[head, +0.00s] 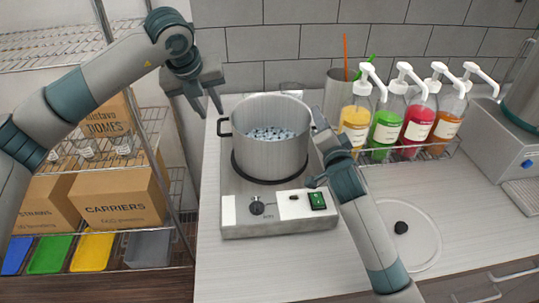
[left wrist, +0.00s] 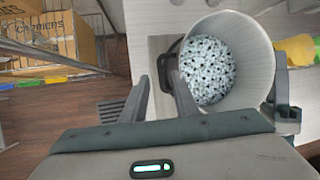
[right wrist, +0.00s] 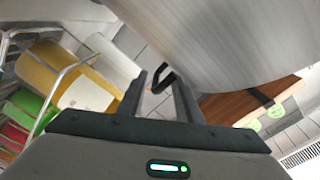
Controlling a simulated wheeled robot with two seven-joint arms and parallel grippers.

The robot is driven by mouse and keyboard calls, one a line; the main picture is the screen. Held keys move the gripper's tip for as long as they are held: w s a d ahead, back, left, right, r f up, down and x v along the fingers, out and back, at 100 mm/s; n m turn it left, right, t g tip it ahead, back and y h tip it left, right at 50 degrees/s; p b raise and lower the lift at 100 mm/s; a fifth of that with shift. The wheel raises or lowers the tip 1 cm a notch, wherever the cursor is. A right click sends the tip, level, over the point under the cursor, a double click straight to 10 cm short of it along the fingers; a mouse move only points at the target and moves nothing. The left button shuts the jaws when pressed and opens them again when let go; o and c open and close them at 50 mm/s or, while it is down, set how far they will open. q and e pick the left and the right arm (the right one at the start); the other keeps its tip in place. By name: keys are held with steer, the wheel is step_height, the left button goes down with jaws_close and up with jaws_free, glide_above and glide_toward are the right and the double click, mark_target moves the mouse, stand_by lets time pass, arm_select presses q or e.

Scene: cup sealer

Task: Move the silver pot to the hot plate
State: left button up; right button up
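The silver pot (head: 268,151) stands upright on the black burner of the hot plate (head: 232,213). My left gripper (head: 208,111) is open and empty, above and left of the pot's left handle (head: 224,128). My right gripper (head: 322,122) is at the pot's right side and hides most of the right handle. In the right wrist view its fingers are apart, with a dark handle (right wrist: 163,79) beyond them; I see no grip on it.
Pump bottles (head: 355,130) stand in a row right of the pot. A cup with coloured sticks (head: 336,92) is behind it. A shelf with boxes (head: 118,200) is at left. A round cover with a black knob (head: 401,228) is set in the right counter.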

steer(key=s+d, duration=0.1)
steer(key=s, duration=1.1)
steer(key=shift+d, duration=0.15)
stand_by(0.4)
